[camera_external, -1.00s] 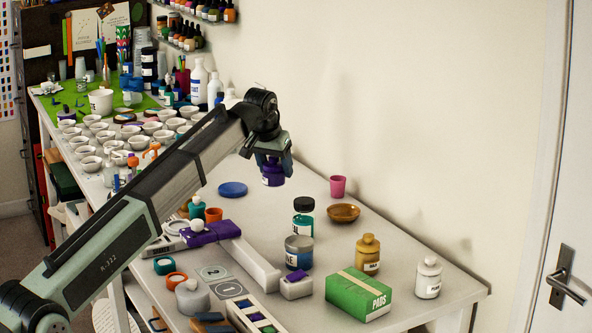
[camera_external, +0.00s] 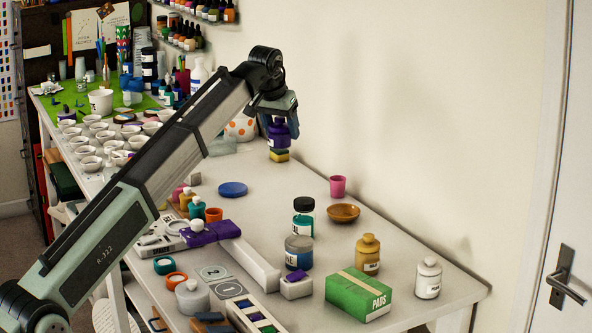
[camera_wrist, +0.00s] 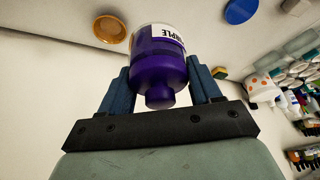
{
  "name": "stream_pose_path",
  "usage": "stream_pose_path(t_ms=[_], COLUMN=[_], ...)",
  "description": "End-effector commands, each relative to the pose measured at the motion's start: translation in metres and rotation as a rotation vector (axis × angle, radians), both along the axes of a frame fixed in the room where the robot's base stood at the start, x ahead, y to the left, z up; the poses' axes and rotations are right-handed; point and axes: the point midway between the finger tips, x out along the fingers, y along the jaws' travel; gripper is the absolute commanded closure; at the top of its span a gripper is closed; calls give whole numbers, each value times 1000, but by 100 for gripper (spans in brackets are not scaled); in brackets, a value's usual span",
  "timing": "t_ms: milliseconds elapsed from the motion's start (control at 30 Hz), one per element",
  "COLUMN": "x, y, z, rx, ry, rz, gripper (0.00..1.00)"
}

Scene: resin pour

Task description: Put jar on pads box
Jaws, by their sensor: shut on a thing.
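My gripper (camera_external: 278,110) is shut on a purple jar (camera_external: 278,135) and holds it at the back part of the table, over or in front of a small yellow block. In the wrist view the jar (camera_wrist: 158,72) sits between my two blue fingers (camera_wrist: 160,85), with its narrow purple neck towards the palm and its white label, partly reading "PLE", on the far side. The green pads box (camera_external: 358,296), with a tan band and the word "PADS", lies at the front right of the table. Its top is bare.
An ochre bottle (camera_external: 367,254) and a white bottle (camera_external: 428,278) stand behind and right of the box. A blue disc (camera_external: 233,189) lies left.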

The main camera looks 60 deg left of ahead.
Motion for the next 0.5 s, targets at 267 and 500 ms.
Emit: stream_pose_path(t_ms=[267, 500], x=[8, 13], y=[-53, -130], z=[1, 1], rx=[0, 1], ry=[-1, -2], rz=[-67, -166], gripper=[74, 74])
